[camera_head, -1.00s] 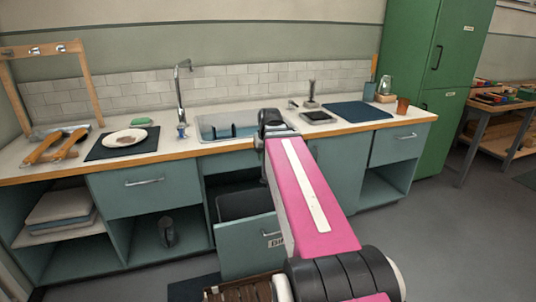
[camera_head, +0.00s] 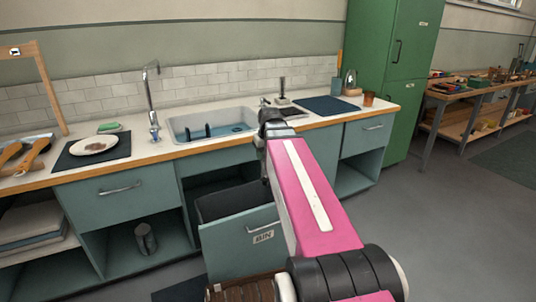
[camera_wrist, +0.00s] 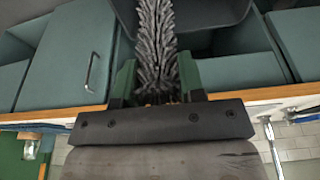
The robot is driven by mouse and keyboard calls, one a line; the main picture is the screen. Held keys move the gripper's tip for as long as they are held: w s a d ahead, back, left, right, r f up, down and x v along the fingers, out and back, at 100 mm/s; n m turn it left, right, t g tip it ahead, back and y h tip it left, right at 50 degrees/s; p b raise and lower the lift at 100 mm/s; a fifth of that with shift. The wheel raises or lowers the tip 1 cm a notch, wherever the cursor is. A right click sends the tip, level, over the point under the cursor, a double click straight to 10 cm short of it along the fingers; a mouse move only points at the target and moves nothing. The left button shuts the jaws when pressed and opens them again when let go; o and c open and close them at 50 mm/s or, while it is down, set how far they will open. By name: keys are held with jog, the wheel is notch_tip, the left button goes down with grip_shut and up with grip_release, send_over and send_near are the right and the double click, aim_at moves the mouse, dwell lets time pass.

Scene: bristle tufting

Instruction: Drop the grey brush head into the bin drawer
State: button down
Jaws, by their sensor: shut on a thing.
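The grey brush head (camera_wrist: 155,38), a tuft of stiff bristles, is between the green fingers of my gripper (camera_wrist: 155,75) in the wrist view. My gripper is shut on it, and the bristles stick out past the fingertips. The bin drawer (camera_head: 240,243) is pulled open below the counter in the head view, with a BIN label on its teal front and a dark liner (camera_head: 237,198) inside. In the wrist view a dark bin-like surface (camera_wrist: 225,14) lies behind the bristles. In the head view my arm hides the gripper and brush head.
The counter's wooden edge (camera_head: 160,158) runs above the drawer. On the counter are a sink (camera_head: 212,122), a plate (camera_head: 94,144) on a dark mat and a blue mat (camera_head: 328,105). A green cabinet (camera_head: 395,80) stands at right. Floor at right is clear.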

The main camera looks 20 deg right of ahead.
jog(key=w+a+f+n+g+y, duration=0.1)
jog(key=w+a+f+n, duration=0.2)
jog(key=w+n, duration=0.2)
jog(key=w+a+f+n+y, duration=0.1)
jog(key=w+a+f+n, duration=0.25)
jog(key=w, duration=0.25)
notch_tip(320, 180, down, 6)
jog(key=shift+n, duration=0.35)
jog(key=shift+s+d+f, duration=0.1)
jog(key=c, duration=0.6)
grip_release()
jog(key=shift+c, duration=0.2)
jog(key=v, duration=1)
jog(key=shift+r, duration=0.4)
jog(key=shift+d, duration=0.1)
